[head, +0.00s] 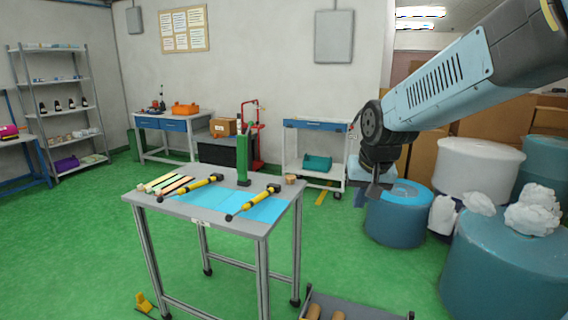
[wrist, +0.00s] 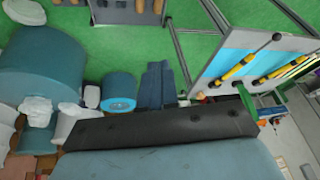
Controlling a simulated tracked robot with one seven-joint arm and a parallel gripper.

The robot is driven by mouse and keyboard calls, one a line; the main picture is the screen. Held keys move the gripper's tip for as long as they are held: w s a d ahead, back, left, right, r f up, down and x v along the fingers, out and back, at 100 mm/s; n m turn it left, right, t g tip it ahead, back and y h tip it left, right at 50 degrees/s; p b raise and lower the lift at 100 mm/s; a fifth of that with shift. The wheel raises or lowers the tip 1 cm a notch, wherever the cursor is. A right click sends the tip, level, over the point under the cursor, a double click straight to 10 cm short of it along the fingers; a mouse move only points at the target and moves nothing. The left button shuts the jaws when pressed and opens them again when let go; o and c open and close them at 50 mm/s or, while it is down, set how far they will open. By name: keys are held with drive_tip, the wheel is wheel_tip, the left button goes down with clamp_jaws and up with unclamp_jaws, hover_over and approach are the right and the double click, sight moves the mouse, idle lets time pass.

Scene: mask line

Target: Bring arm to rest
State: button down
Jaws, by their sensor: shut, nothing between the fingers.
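My gripper (head: 378,189) hangs at the end of my blue and black arm, on the right of the head view. It points down, is shut and holds nothing. It is up in the air to the right of the work table (head: 222,219), apart from it. A dark band and a blue surface fill the lower part of that view.
The table holds two yellow-and-black tools (head: 254,201), wooden strips (head: 160,184) and a green stand (head: 242,163). Blue drums (head: 398,212) and white bundles (head: 533,210) stand at right. A low grey tray (head: 352,305) lies in front.

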drive_tip(key=s+d+r, duration=0.2)
drive_tip(key=s+d, duration=0.1)
drive_tip(key=s, duration=0.5)
drive_tip(key=s+d+r+n+t, duration=0.1)
drive_tip(key=s+d+r, duration=0.1)
drive_tip(key=s, duration=0.6)
drive_tip(key=shift+s+d+r+h, duration=0.3)
drive_tip(key=shift+s+d, duration=0.05)
drive_tip(key=shift+d, duration=0.15)
